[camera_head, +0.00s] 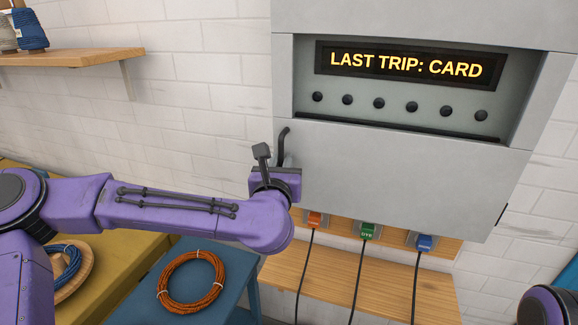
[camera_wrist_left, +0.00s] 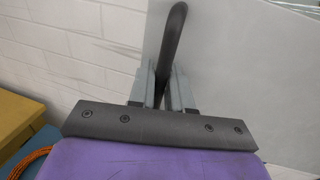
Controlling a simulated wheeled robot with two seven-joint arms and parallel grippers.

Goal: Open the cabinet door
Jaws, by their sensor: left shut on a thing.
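The cabinet (camera_head: 284,70) is a grey metal box on the tiled wall. Its door (camera_head: 410,180) is the flat grey lower panel, which looks shut or nearly so; I cannot tell exactly. A black curved handle (camera_head: 283,143) stands at the door's left edge. My left gripper (camera_head: 272,160) is at that handle. In the left wrist view the handle (camera_wrist_left: 174,35) rises between the two grey fingers of the gripper (camera_wrist_left: 164,88), which is shut on it. The handle's lower part is hidden by the gripper. My right gripper is out of view.
Above the door, a recess holds a lit sign (camera_head: 405,66) reading "LAST TRIP: CARD" and several black knobs. Below, orange, green (camera_head: 367,231) and blue plugs hang cords over a wooden shelf (camera_head: 340,283). An orange skein (camera_head: 165,291) lies on a blue table at lower left.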

